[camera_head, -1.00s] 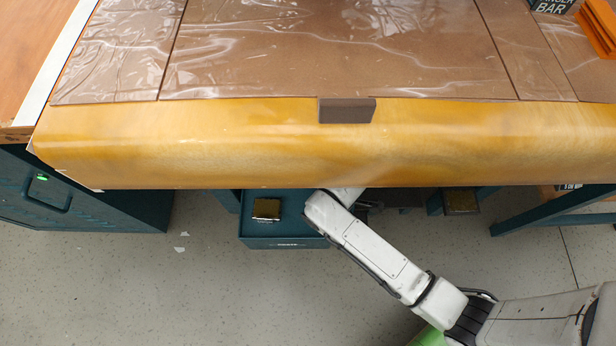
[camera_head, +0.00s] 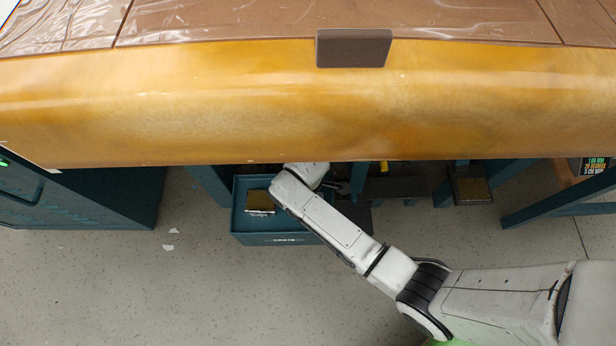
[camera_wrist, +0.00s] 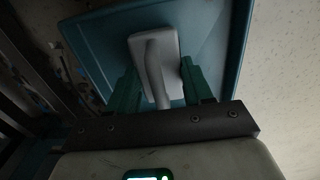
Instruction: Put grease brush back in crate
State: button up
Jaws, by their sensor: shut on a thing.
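The grease brush (camera_wrist: 170,52) shows in the wrist view as a pale grey flat head with a rounded handle. My gripper (camera_wrist: 158,72) has its two green fingers on either side of the handle and is shut on it. The teal crate (camera_wrist: 222,28) lies behind the brush in that view; whether the brush touches its floor I cannot tell. In the head view the crate (camera_head: 281,239) stands on the floor under the bench edge. My forearm covers its right part, and my gripper and the brush are hidden there.
A gold-topped block (camera_head: 260,201) shows inside the crate's left part. The bench's amber front edge (camera_head: 200,105) overhangs the crate. A dark tray (camera_head: 472,186) and bench legs (camera_head: 555,213) stand to the right.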

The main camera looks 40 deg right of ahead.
jog(key=shift+f, duration=0.15)
jog(key=o, duration=1.1)
notch_tip(320, 180, up, 12)
jog(key=p, duration=0.6)
jog(key=shift+r+p, duration=0.25)
jog(key=shift+p, duration=0.05)
